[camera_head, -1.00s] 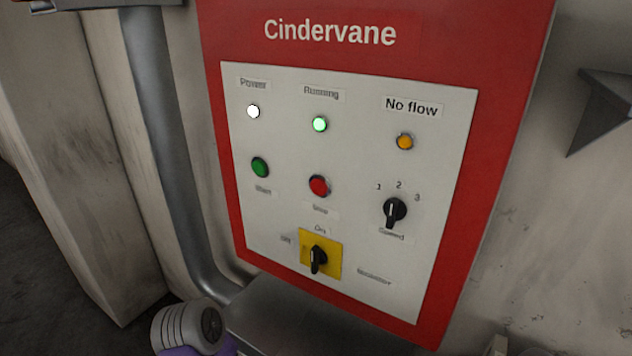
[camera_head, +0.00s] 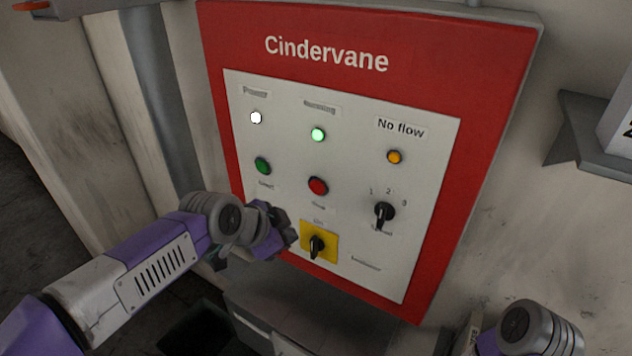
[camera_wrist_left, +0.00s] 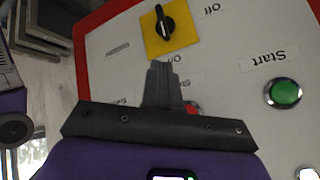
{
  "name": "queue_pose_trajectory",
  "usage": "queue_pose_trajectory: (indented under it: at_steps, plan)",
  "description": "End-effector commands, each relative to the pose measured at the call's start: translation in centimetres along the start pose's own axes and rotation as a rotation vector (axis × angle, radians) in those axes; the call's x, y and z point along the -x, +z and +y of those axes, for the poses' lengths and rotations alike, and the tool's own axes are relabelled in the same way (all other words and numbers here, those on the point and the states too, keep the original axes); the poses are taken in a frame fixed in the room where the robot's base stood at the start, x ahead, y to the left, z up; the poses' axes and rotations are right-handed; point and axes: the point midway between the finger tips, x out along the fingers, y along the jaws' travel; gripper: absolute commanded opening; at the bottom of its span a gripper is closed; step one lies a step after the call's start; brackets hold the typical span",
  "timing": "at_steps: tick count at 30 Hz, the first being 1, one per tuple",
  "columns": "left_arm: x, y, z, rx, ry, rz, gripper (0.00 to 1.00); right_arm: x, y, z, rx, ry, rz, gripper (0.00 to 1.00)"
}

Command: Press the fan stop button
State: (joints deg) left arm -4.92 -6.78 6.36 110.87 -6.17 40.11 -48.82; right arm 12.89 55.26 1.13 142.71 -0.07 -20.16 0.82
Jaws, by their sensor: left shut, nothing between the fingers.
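The red button (camera_head: 318,186), taken as the fan stop button, sits mid-panel on the Cindervane control box; its label is blurred. It is partly hidden behind my fingers in the left wrist view (camera_wrist_left: 192,108). My left gripper (camera_head: 291,236) is shut and empty, below and left of the red button, in front of the panel near the yellow switch plate. Its closed fingers also show in the left wrist view (camera_wrist_left: 161,68), pointing towards the switch. Contact with the panel cannot be told. My right gripper is not in view; only part of my right arm shows.
The green start button (camera_head: 263,166) is left of the red one. The rotary switch (camera_head: 316,246) on yellow is below, the speed knob (camera_head: 384,213) right. The running lamp (camera_head: 318,135) glows green, the power lamp (camera_head: 256,118) white. A grey pipe (camera_head: 160,95) runs left of the box.

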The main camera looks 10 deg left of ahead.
Motion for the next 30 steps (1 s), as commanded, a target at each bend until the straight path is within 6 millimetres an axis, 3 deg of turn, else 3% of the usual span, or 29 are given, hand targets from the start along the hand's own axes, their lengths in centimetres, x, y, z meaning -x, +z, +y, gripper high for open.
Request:
queue_pose_trajectory:
  at_steps: [1, 3, 8, 20, 30]
  plan:
    - [2.1, -0.8, -0.4, -0.035, -0.02, 0.014, 0.0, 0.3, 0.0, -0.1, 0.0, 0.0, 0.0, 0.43]
    - [3.8, -1.3, -0.5, -0.072, -0.033, 0.021, 0.0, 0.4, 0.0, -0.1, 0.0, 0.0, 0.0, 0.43]
    - [5.5, -1.7, -0.6, -0.108, -0.046, 0.026, 0.0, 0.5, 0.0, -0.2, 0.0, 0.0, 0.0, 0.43]
    - [5.3, -1.9, -0.7, -0.108, -0.045, 0.026, 0.0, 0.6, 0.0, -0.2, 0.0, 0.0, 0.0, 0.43]
    - [2.8, -4.3, -2.7, -0.107, -0.042, 0.024, 0.0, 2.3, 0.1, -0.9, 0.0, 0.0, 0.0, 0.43]
